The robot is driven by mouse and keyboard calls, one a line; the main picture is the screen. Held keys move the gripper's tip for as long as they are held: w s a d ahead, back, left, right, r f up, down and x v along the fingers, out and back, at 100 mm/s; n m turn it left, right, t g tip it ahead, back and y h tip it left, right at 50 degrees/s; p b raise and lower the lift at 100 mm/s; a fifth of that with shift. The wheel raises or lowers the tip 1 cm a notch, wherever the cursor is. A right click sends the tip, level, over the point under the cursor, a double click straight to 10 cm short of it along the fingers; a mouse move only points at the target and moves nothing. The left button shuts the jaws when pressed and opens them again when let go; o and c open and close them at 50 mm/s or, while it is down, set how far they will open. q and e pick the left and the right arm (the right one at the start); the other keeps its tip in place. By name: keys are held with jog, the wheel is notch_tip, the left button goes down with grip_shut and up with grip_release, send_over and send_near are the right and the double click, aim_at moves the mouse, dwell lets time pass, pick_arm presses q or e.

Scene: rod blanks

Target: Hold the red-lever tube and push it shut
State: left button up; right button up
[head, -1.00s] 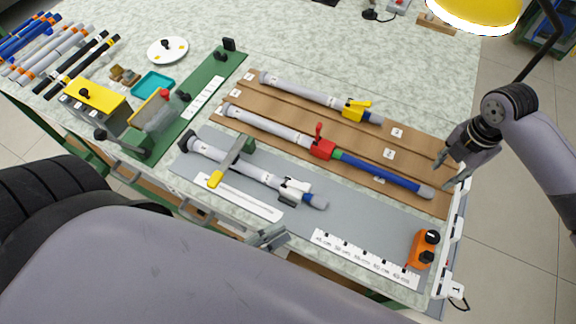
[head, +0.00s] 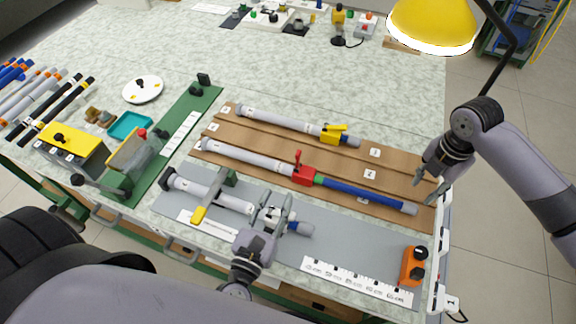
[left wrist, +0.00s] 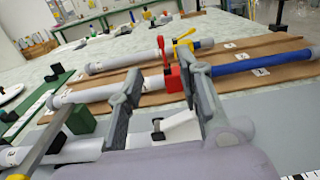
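The left wrist view also shows the red clamp (left wrist: 173,78) and blue rod (left wrist: 262,62). My left gripper (head: 277,200) is open, over the white-clamp tube on the grey mat, nearer than the red-lever tube. The white clamp (left wrist: 180,127) shows between its fingers. My right gripper (head: 425,189) is open and empty by the blue rod's right end.
A yellow-lever tube (head: 290,123) lies in the slot behind. On the grey mat (head: 340,244) are an orange block (head: 412,266) and a ruler strip (head: 355,281). A green fixture (head: 170,140) stands left. A yellow lamp (head: 432,25) hangs above the right.

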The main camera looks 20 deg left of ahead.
aim_at(297, 157)
pick_arm(q)
jog(key=w, duration=1.5)
jog(key=shift+w, duration=0.3)
jog(key=shift+c, duration=0.2)
grip_shut()
